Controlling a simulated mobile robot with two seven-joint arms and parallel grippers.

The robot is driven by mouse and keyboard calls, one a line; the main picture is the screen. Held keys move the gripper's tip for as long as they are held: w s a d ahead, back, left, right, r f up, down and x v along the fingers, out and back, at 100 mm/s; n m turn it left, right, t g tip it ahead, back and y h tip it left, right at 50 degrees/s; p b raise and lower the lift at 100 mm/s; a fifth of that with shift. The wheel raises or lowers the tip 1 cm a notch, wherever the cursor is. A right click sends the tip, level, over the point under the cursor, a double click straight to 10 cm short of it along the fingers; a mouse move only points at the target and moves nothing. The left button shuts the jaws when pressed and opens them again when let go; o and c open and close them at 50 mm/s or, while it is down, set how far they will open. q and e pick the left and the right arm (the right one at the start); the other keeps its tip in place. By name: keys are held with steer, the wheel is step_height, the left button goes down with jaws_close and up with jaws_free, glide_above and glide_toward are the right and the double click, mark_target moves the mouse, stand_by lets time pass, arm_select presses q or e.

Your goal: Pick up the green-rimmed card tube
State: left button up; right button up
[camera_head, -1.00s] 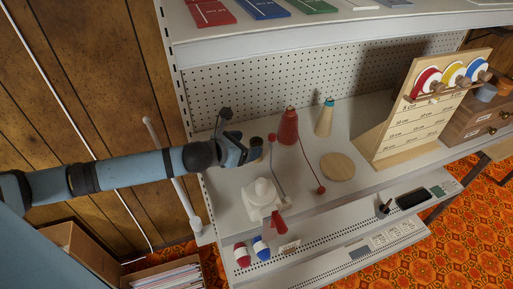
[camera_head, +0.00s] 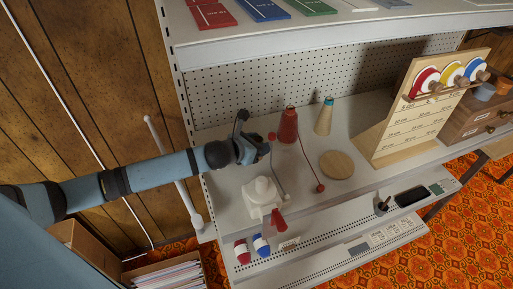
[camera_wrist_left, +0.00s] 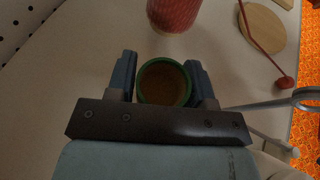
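The card tube with the green rim (camera_wrist_left: 163,64) shows in the left wrist view, seen from above into its brown inside. It lies between the two fingers of my left gripper (camera_wrist_left: 163,75), with a finger close on each side. I see no clear squeeze on it, and whether a finger touches is hard to tell. In the head view my left gripper (camera_head: 256,146) is over the left part of the shelf and hides the tube. My right gripper is in neither view.
A red cone (camera_head: 288,127) stands just beyond the tube. A white winder (camera_head: 262,193) with a red handle stands in front. A tan cone (camera_head: 324,118), a round wooden disc (camera_head: 337,165) and a wooden spool stand (camera_head: 409,128) are to the right. An upper shelf (camera_head: 300,33) overhangs behind.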

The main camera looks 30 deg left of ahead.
arm_select(q)
steer(key=shift+c, duration=1.3)
steer(key=shift+r, duration=0.15)
